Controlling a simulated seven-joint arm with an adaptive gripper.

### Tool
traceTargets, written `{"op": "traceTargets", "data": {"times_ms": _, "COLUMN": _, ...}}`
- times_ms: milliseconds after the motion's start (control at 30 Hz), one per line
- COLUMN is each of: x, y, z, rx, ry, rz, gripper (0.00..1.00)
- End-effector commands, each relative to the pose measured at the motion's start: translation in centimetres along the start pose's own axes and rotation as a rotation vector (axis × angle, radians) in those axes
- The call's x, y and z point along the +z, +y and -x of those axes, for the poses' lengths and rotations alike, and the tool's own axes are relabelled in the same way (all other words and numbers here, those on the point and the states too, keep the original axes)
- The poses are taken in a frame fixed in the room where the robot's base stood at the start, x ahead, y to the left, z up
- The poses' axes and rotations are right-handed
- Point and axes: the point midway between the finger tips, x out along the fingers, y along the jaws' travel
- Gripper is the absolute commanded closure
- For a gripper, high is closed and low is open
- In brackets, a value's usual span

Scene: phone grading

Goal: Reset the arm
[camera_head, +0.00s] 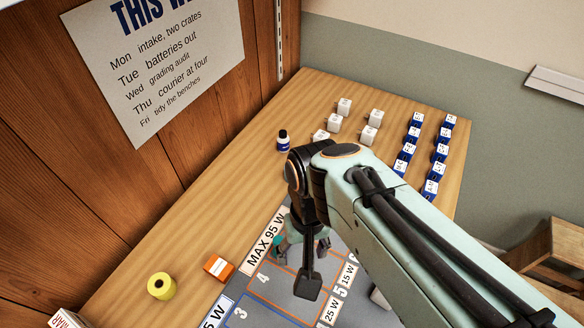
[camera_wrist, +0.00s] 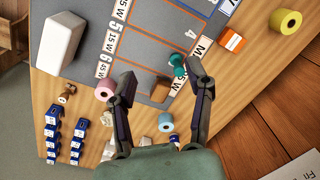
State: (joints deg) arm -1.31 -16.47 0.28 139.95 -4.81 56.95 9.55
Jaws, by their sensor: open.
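My gripper (camera_head: 300,262) hangs over the grey mat (camera_head: 235,318) in the head view, partly hidden by my own arm. In the wrist view my gripper (camera_wrist: 160,68) has its two dark fingers spread wide with nothing held between them. The grey mat (camera_wrist: 150,30) lies beyond the fingertips, marked with numbered orange and blue outlines and watt labels.
White blocks (camera_head: 344,105) and rows of blue-and-white boxes (camera_head: 441,152) stand at the bench's far end. A dark blue bottle (camera_head: 283,141), an orange box (camera_head: 218,267) and a yellow roll (camera_head: 161,286) stand along the wall side. A large white block (camera_wrist: 63,37) lies at the mat's edge.

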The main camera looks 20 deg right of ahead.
Motion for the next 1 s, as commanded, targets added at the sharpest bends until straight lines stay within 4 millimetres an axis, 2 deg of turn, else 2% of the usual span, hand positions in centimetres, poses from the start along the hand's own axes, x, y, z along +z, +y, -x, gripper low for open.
{"op": "traceTargets", "data": {"times_ms": 33, "x": 1.7, "y": 0.2, "z": 0.7, "rx": -0.007, "ry": 0.009, "rz": 0.045, "gripper": 0.48}}
{"op": "traceTargets", "data": {"times_ms": 100, "x": 3.7, "y": 0.4, "z": 1.1, "rx": -0.014, "ry": 0.005, "rz": 0.103, "gripper": 0.48}}
{"op": "traceTargets", "data": {"times_ms": 267, "x": 5.8, "y": 0.6, "z": 1.4, "rx": -0.022, "ry": 0.001, "rz": 0.172, "gripper": 0.48}}
{"op": "traceTargets", "data": {"times_ms": 1000, "x": 5.9, "y": 0.6, "z": 1.4, "rx": -0.022, "ry": 0.000, "rz": 0.176, "gripper": 0.48}}
